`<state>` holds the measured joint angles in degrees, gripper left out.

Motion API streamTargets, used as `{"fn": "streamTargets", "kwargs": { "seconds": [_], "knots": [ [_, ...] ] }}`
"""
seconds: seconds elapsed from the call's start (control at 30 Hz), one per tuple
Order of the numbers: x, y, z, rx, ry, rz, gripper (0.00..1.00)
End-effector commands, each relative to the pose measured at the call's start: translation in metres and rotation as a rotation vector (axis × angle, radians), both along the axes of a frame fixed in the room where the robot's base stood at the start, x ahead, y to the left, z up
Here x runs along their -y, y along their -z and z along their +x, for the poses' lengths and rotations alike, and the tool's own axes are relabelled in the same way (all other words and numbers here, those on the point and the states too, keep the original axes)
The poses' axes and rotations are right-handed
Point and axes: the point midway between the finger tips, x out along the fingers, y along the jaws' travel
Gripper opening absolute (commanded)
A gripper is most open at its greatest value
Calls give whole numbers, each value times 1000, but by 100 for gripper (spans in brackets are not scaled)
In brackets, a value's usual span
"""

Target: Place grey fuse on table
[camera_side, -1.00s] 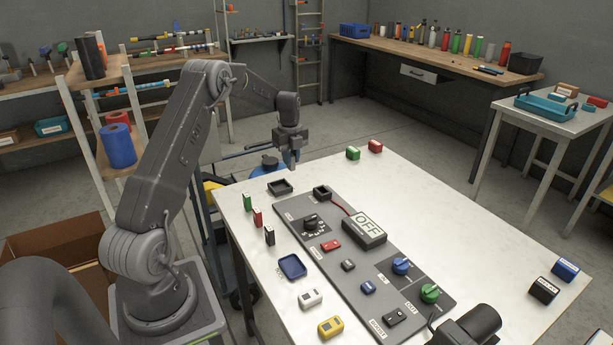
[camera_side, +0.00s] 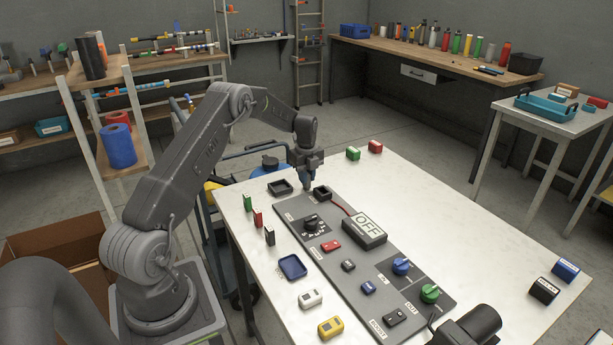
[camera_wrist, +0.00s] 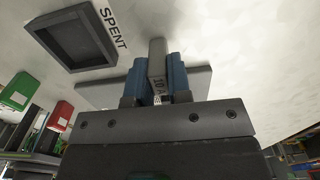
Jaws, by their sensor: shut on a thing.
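My gripper (camera_side: 307,183) is over the far end of the white table (camera_side: 420,210), between a black tray and a black square socket. In the wrist view my gripper's blue fingers (camera_wrist: 157,75) are shut on the grey fuse (camera_wrist: 157,62), which carries a "10" marking. In the side view the fuse cannot be made out between the fingers. The table surface also shows in the wrist view (camera_wrist: 235,40). Whether the fuse touches the table cannot be told.
The black tray (camera_side: 280,187) lies beside a "SPENT" label, clear in the wrist view (camera_wrist: 50,25). The grey panel (camera_side: 330,267) carries the socket (camera_side: 322,193) and several knobs. Green (camera_side: 247,202) and red (camera_side: 257,217) blocks stand at the left edge. The table's right side is largely clear.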

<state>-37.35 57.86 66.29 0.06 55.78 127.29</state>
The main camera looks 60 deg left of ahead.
Motion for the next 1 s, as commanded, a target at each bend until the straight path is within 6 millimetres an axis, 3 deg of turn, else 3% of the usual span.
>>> {"fn": "streamTargets", "kwargs": {
  "seconds": [0.07, 0.1, 0.37, 0.67, 0.77, 1.0],
  "knots": [
    [0, 3, 0, 0, 0, 0, 0],
    [0, 3, 0, 0, 0, 0, 20],
    [0, 2, 0, 0, 0, 0, 44],
    [0, -2, 0, 0, 0, 0, 44],
    [0, -14, 0, 2, 0, 1, 44],
    [0, -63, 0, 3, 0, 2, 44]
  ]
}}
